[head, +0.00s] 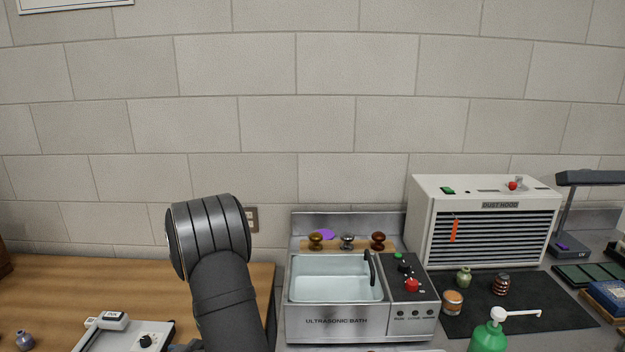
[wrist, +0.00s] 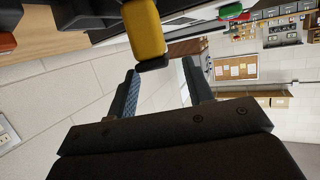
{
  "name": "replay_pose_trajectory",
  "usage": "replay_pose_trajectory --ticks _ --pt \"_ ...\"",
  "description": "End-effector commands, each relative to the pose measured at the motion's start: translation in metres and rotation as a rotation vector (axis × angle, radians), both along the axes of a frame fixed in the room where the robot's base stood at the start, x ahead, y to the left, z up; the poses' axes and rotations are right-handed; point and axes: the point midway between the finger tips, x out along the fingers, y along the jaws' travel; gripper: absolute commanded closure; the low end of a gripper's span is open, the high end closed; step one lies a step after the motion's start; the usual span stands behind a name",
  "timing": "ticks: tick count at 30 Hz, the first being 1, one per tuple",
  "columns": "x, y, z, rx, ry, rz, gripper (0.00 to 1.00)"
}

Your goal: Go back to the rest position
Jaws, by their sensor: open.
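My gripper (wrist: 160,72) shows in the wrist view, its two dark fingers apart with a clear gap between them. Nothing is held between the fingers; pale wall shows through the gap. A yellow piece with a dark end (wrist: 145,28) shows beyond the fingertips at the top; I cannot tell what it is. In the head view only my dark arm shows at the lower left of centre, rising in front of the wall. The gripper itself is out of that view.
An ultrasonic bath (head: 337,322) stands right of my arm, with a dust hood (head: 480,183) behind it to the right. A green pump bottle (head: 488,338) stands in front. A grey device (head: 125,336) sits on the wooden bench (head: 60,290) at left.

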Motion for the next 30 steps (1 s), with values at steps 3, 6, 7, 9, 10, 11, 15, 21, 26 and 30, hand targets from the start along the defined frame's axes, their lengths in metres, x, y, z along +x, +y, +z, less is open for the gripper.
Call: replay_pose_trajectory --ticks 3,6,7,9,10,11,15,21,26,30 --pt "0.000 0.000 -0.002 -0.001 0.001 0.000 0.53" --pt "0.000 0.000 -0.007 -0.001 0.002 0.001 0.53" --pt "0.000 0.000 -0.009 -0.001 0.002 0.001 0.53" --pt "0.000 0.000 -0.016 -0.001 0.002 0.001 0.53" --pt "0.000 0.000 -0.020 -0.001 0.003 0.000 0.53" --pt "-0.001 -0.004 -0.019 0.000 0.001 -0.003 0.53" --pt "-0.011 -0.030 -0.007 0.000 0.000 -0.004 0.53" --pt "-0.025 -0.065 0.007 0.000 -0.002 -0.004 0.53" --pt "-0.035 -0.088 0.016 -0.001 -0.001 -0.004 0.53" --pt "-0.043 -0.105 0.023 0.001 -0.002 -0.003 0.53"
